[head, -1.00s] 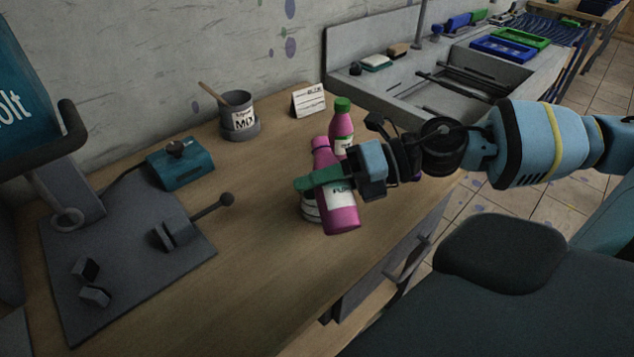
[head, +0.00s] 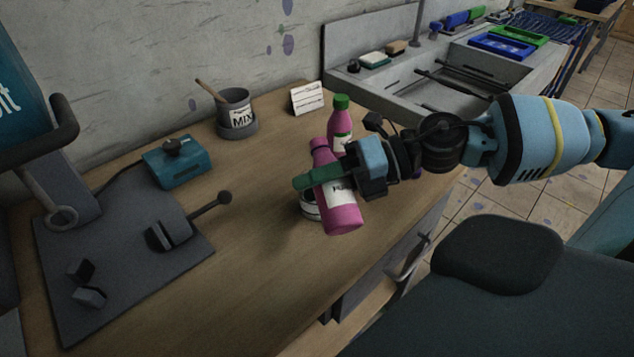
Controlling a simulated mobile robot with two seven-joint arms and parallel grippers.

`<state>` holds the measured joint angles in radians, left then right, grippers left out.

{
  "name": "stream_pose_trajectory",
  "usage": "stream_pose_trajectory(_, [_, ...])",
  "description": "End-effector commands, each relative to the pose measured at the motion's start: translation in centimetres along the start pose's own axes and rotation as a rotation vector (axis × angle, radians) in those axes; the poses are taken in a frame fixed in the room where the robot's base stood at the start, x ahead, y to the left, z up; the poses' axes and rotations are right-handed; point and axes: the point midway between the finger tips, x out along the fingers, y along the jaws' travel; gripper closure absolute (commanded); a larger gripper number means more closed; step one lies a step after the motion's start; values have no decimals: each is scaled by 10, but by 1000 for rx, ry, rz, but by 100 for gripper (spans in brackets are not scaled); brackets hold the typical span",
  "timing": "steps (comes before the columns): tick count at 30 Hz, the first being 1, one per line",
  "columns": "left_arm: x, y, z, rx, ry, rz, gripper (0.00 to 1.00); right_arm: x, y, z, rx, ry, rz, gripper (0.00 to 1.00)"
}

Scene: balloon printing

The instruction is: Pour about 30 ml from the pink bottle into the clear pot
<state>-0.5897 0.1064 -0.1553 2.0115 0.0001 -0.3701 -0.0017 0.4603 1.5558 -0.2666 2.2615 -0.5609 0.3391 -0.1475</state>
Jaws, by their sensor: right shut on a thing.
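My right gripper (head: 322,177), with green fingers, is shut on a pink bottle (head: 341,217) with a white label. The bottle leans slightly, its neck up and toward the wall, and no green cap shows on it. A small round pot (head: 308,207) with a pale label is mostly hidden behind the bottle and fingers. I cannot tell whether it is clear, or whether the bottle touches it. A second pink bottle (head: 340,128) with a green cap stands upright just behind. My left gripper is out of view.
A grey MIX pot (head: 239,119) holding a stick and a white card (head: 307,99) stand by the wall. A teal box (head: 178,166) and a dark plate with a lever (head: 120,270) lie at left. The wooden bench front is clear. A sink (head: 455,80) is behind.

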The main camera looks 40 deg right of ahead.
Motion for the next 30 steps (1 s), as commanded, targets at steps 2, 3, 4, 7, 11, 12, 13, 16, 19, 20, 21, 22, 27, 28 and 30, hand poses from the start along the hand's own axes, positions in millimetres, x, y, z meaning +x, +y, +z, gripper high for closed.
stream_pose_trajectory(2, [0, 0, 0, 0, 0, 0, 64, 0, 1, 0, -1, -1, 1, 80])
stream_pose_trajectory(3, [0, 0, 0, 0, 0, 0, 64, 0, 1, 0, -2, -1, 1, 80])
stream_pose_trajectory(4, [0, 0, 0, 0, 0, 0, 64, 0, 1, 0, -2, -1, 1, 80])
stream_pose_trajectory(7, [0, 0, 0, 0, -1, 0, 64, 0, 1, 0, -1, 0, 1, 80])
stream_pose_trajectory(11, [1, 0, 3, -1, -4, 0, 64, 0, 0, 0, 9, 4, 0, 80])
stream_pose_trajectory(12, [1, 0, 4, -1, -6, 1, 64, 0, -1, 0, 14, 6, 0, 80])
stream_pose_trajectory(13, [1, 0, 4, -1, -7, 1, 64, 0, -1, -1, 19, 7, 1, 80])
stream_pose_trajectory(16, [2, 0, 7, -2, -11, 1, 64, 1, -2, -2, 35, 13, 1, 80])
stream_pose_trajectory(19, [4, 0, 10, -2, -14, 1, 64, 1, -3, -2, 49, 19, 1, 80])
stream_pose_trajectory(20, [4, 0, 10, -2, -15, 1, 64, 1, -3, -2, 53, 20, 1, 80])
stream_pose_trajectory(21, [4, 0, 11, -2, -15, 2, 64, 1, -3, -2, 58, 21, 1, 80])
stream_pose_trajectory(22, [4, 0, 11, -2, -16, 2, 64, 1, -3, -2, 61, 22, 1, 80])
stream_pose_trajectory(27, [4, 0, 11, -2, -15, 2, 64, 1, -2, -2, 64, 23, 1, 80])
stream_pose_trajectory(28, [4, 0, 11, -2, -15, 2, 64, 1, -2, -2, 64, 23, 1, 80])
stream_pose_trajectory(30, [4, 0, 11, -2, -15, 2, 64, 1, -2, -2, 64, 23, 1, 80])
